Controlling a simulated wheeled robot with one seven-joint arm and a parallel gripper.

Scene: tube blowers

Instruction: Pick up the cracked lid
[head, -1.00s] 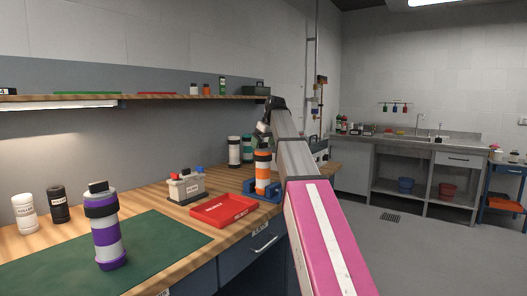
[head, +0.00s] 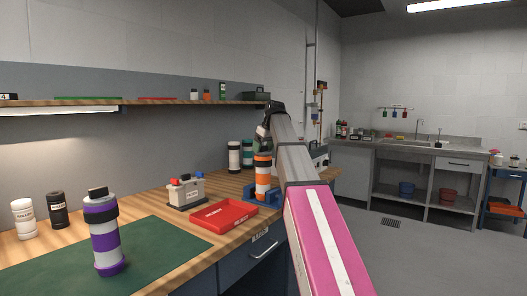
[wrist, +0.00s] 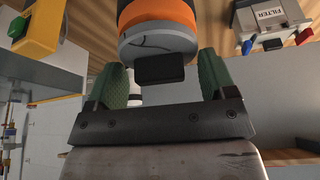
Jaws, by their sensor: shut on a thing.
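The cracked lid (wrist: 158,43) is a grey round cap with a dark crack line and a black block-shaped knob (wrist: 160,68). It sits at the end of a tube with orange bands (wrist: 160,14). In the head view this tube (head: 262,181) stands upright in a blue holder (head: 249,191) on the bench. My gripper (wrist: 163,78) has two green fingers, one on each side of the lid, and is shut on it. In the head view my gripper is at the tube's top, where my arm partly hides the lid. I cannot tell whether lid and tube are apart.
A red tray (head: 223,215) lies left of the holder. A filter box (head: 186,193) with coloured knobs stands behind it. A purple-banded tube (head: 105,240) stands on the green mat (head: 165,250). Several more tubes stand behind the holder. A shelf (head: 150,103) runs above the bench.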

